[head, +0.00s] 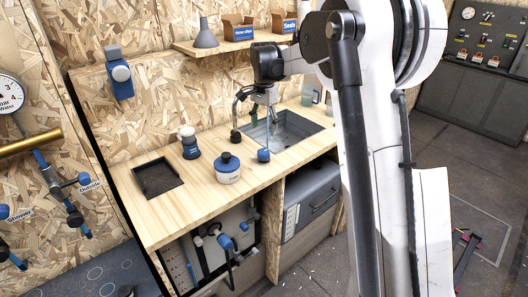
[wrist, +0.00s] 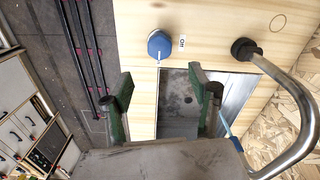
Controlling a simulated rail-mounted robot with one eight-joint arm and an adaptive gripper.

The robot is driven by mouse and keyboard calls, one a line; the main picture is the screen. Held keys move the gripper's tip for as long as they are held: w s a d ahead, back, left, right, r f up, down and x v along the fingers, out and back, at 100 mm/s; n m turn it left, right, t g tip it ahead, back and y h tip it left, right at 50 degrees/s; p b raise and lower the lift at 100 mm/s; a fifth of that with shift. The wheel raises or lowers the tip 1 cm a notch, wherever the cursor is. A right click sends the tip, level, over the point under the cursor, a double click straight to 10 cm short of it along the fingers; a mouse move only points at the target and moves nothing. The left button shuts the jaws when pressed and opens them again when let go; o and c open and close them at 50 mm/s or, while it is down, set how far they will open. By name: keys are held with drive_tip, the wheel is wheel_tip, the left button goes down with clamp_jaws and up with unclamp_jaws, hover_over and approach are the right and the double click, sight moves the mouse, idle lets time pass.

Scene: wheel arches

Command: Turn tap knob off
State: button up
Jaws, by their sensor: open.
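The blue tap knob (wrist: 159,45) sits on the wooden counter at the top of the wrist view, beside a small ON label (wrist: 182,42). It has a pale pointer line. The knob also shows in the head view (head: 263,155), at the front edge of the sink. The curved metal tap (wrist: 298,105) rises from a black base at the right of the wrist view. My gripper (wrist: 160,80) is open and empty, its two green fingers spread over the sink. In the wrist view the knob lies just beyond the fingertips, apart from them. In the head view my gripper (head: 262,113) is above the sink and knob.
The sink basin (head: 302,129) is set in the counter. A blue-lidded jar (head: 227,172), a blue-and-white bottle (head: 189,144) and a black tray (head: 158,178) stand to the left. A shelf with a funnel (head: 205,35) and boxes hangs behind.

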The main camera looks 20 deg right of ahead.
sight(264, 151)
wheel_tip(264, 151, down, 11)
drive_tip(key=shift+r, duration=0.1)
idle(0.3)
drive_tip(key=c, duration=1.1)
drive_tip(key=shift+c, duration=0.2)
